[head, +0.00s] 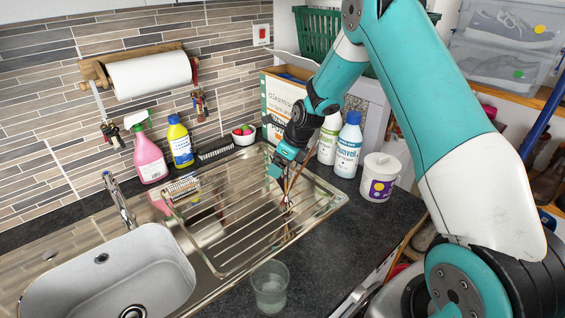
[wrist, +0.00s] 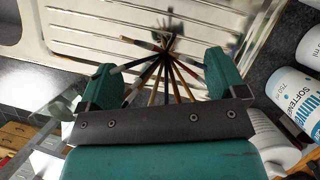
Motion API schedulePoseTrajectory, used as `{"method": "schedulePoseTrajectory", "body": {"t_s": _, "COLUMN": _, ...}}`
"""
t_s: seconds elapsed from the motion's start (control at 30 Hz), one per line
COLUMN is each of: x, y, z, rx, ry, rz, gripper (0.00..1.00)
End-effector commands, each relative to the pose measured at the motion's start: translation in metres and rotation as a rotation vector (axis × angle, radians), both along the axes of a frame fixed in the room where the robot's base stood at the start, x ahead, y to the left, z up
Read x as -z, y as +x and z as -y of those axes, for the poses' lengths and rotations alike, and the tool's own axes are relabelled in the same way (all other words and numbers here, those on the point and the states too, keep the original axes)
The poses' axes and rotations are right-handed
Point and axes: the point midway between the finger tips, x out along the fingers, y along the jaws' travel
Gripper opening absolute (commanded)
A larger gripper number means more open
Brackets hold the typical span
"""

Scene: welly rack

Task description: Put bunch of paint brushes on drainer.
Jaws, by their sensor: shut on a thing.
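My gripper (head: 281,162) is over the ridged metal drainer (head: 232,222), at its back right part. It is shut on the bunch of paint brushes (head: 288,192), which hangs down from the jaws towards the drainer. In the wrist view the brushes (wrist: 165,64) fan out between the two green fingers of my gripper (wrist: 163,80), over the drainer (wrist: 85,35).
A glass (head: 270,286) stands at the drainer's front edge. White bottles (head: 348,146) and a white tub (head: 380,177) stand right of the drainer. The sink (head: 110,270) is left.

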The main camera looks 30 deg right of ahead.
Motion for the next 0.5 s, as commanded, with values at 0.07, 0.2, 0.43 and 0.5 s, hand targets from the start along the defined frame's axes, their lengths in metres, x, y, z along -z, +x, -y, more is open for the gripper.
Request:
{"method": "schedulePoseTrajectory", "body": {"t_s": 0.07, "x": 0.008, "y": 0.000, "z": 0.000, "rx": 0.001, "ry": 0.001, "rz": -0.002, "gripper": 0.49}}
{"method": "schedulePoseTrajectory", "body": {"t_s": 0.2, "x": 0.012, "y": 0.001, "z": 0.000, "rx": 0.001, "ry": 0.000, "rz": 0.003, "gripper": 0.49}}
{"method": "schedulePoseTrajectory", "body": {"t_s": 0.43, "x": 0.015, "y": 0.000, "z": 0.000, "rx": 0.000, "ry": 0.000, "rz": 0.002, "gripper": 0.49}}
{"method": "schedulePoseTrajectory", "body": {"t_s": 0.5, "x": 0.015, "y": 0.000, "z": 0.000, "rx": 0.000, "ry": 0.000, "rz": 0.001, "gripper": 0.99}}
